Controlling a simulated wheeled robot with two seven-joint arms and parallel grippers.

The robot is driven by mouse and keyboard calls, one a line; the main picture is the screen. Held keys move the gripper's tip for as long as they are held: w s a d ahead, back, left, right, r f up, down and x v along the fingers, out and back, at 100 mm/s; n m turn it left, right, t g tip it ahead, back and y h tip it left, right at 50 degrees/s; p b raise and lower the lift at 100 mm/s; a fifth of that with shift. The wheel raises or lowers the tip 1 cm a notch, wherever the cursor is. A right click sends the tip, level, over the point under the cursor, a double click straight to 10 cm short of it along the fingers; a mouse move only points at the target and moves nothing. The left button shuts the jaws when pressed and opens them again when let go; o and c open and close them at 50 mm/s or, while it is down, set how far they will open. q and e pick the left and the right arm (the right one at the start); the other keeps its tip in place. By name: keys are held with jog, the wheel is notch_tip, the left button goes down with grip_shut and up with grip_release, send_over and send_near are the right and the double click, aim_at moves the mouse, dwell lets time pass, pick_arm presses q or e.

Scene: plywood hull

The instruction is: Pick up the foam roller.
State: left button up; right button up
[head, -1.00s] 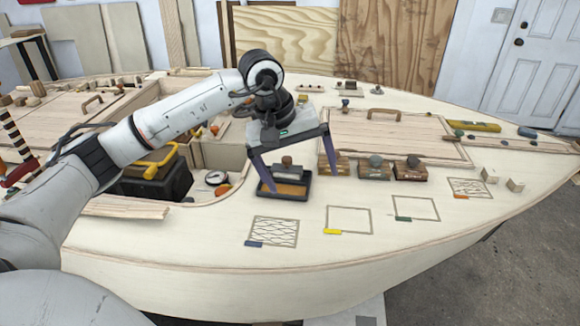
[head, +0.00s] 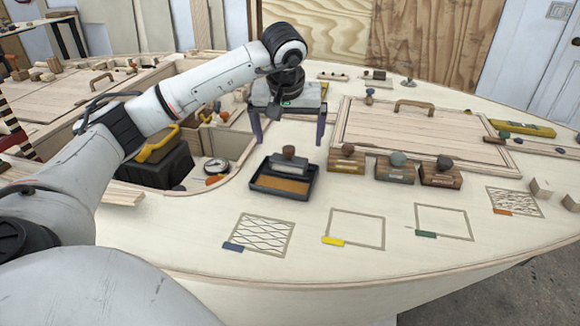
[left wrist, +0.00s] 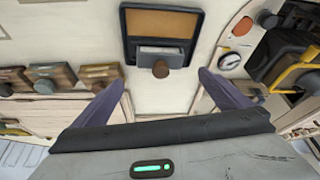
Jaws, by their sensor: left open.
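The foam roller (head: 288,158) appears to be the grey piece with a round brown knob on top. It sits at the back of a dark tray (head: 258,184) with an amber floor, on the deck. In the left wrist view the roller (left wrist: 160,58) shows its knob between the fingertips in the picture, inside the tray (left wrist: 130,40). My left gripper (head: 290,138) is open and empty, with its fingers pointing down, just behind the tray in the head view. It also shows in the left wrist view (left wrist: 162,80). My right gripper is not in view.
Several knobbed wooden blocks (head: 396,172) stand right of the tray. Marked squares (head: 357,228) lie in front on bare deck. A handled hatch panel (head: 420,135) lies behind. A cockpit opening at left holds a black box (head: 150,172) with a yellow handle.

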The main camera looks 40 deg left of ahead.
aim_at(289, 148)
pick_arm(q)
jog(key=shift+x, duration=3.1)
jog(key=shift+s, duration=0.15)
jog(key=c, duration=1.2)
notch_tip(289, 148, up, 10)
jog(key=shift+r+p, duration=0.1)
jog(key=shift+p, duration=0.25)
jog(key=o, duration=0.6)
jog(key=c, duration=0.4)
